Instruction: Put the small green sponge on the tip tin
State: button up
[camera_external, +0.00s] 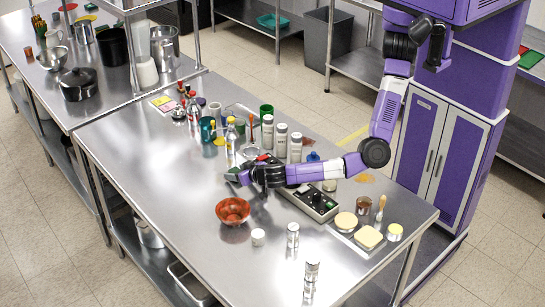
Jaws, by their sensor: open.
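My gripper (243,177) reaches left, low over the steel table, with its jaws open. A small dark green patch (231,174) shows right at its fingertips; it may be the small green sponge, but the fingers partly hide it. I cannot tell whether they touch it. The tip tin is not clearly identifiable. Small metal tins stand near the front edge, one at the middle (292,235) and one closer to the corner (312,270). A short pale tin or cup (258,238) stands beside the orange-red bowl (233,211).
Bottles and shakers (281,140) crowd the table behind my gripper. A grey device with dark controls (308,199) lies under my forearm. A tray with round and square pale items (368,238) is at the right. The table's left front is clear.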

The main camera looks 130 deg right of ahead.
jog(key=v, duration=1)
jog(key=shift+w+a+r, duration=0.1)
jog(key=shift+a, duration=0.2)
jog(key=shift+o, duration=0.6)
jog(key=shift+a+r, duration=0.3)
jog(key=shift+a, duration=0.15)
